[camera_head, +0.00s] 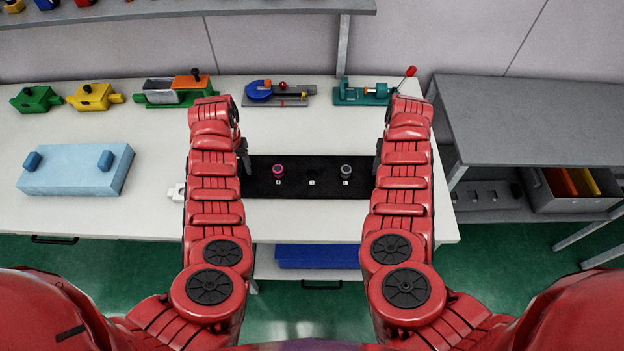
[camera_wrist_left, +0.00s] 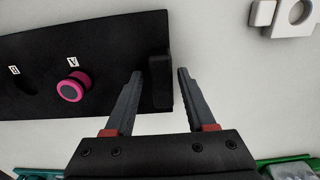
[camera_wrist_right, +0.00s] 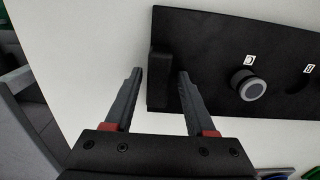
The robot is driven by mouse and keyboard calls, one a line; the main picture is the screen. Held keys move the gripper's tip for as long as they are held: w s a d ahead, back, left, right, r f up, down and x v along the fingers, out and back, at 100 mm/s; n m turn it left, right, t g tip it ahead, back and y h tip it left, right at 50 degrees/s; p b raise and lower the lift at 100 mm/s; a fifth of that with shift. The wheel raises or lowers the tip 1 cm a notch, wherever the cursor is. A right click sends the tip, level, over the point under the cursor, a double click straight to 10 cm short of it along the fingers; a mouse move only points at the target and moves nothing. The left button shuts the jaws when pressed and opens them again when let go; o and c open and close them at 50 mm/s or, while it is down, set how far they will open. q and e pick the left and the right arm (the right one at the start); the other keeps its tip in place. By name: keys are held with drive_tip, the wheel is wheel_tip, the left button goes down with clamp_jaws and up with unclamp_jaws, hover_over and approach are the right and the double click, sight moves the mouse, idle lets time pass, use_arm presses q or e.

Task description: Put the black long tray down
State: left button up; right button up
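The black long tray (camera_head: 312,186) lies level at the white table's front, between my arms; it looks to be on the tabletop. It carries a pink-and-black knob (camera_head: 278,170) on the left and a grey-and-black knob (camera_head: 346,170) on the right, with an empty spot between. My left gripper (camera_wrist_left: 160,74) is open, its fingers on either side of the raised block (camera_wrist_left: 161,90) at the tray's left end, with small gaps. My right gripper (camera_wrist_right: 160,73) is open in the same way around the right end block (camera_wrist_right: 160,92). In the head view my forearms partly hide the tray ends.
A light blue block (camera_head: 75,172) is on the table at left, and a small white part (camera_head: 176,192) lies beside my left arm. Several coloured fixtures, such as the yellow one (camera_head: 93,97), line the back. A grey table (camera_head: 540,125) stands at right.

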use_arm(q)
drive_tip(key=shift+a, duration=0.1)
drive_tip(key=shift+r, duration=0.3)
use_arm(e)
drive_tip(key=shift+d, duration=0.1)
drive_tip(key=shift+r, duration=0.25)
use_arm(q)
wheel_tip(320, 180, up, 11)
drive_tip(key=shift+r, duration=0.2)
use_arm(e)
wheel_tip(320, 180, up, 12)
drive_tip(key=shift+f, duration=0.25)
idle(0.5)
